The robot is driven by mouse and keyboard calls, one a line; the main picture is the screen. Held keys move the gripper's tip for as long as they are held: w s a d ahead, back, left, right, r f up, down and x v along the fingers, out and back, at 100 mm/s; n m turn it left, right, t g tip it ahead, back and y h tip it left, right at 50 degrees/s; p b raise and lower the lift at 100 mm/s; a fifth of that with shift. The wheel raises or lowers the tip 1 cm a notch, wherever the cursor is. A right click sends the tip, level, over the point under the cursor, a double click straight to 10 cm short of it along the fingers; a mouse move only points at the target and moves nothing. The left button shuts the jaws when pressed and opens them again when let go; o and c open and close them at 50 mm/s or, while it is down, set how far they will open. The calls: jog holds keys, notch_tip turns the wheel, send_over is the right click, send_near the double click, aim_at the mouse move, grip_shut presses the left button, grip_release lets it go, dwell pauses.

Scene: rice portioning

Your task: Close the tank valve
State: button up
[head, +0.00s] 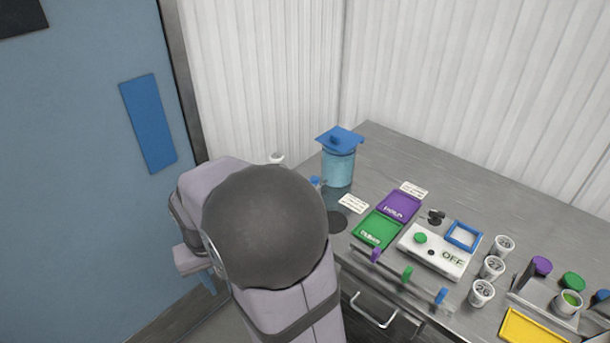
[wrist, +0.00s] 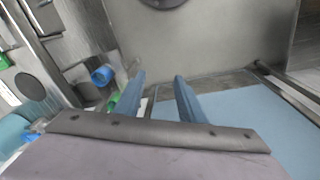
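The tank (head: 339,168) is a light blue cylinder with a blue lid, upright at the back left of the counter. A small blue part (head: 315,182), seemingly the valve knob, shows at its left side; my arm partly covers that area. In the wrist view the tank (wrist: 12,133) is at the lower left edge, with a blue part (wrist: 32,134) beside it. My gripper (wrist: 158,78) has its two blue fingers apart with nothing between them. It points away from the tank, toward the floor and blue door. In the head view my gripper is mostly hidden behind my arm.
The counter (head: 400,150) also holds a green tray (head: 378,229), a purple tray (head: 398,206), a white OFF box (head: 452,258) and several cups. Coloured pegs stand along its front edge. A blue cylinder (wrist: 102,75) shows left of my fingers. The counter's back is clear.

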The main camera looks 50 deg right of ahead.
jog(key=w+d+r+m+h+p, duration=0.1)
jog(key=w+d+r+m, duration=0.2)
jog(key=d, duration=0.4)
jog(key=w+d+r+m+h+p, duration=0.1)
jog(key=w+d+r+m+p, duration=0.15)
jog(key=w+d, duration=0.35)
jog(key=d+r+m+h+p, duration=0.2)
jog(key=d+m, duration=0.6)
jog(key=d, duration=1.3)
jog(key=shift+g, duration=0.3)
jog(key=shift+p+x, duration=1.35)
jog(key=shift+x, duration=2.2)
jog(key=shift+a, duration=0.15)
grip_shut()
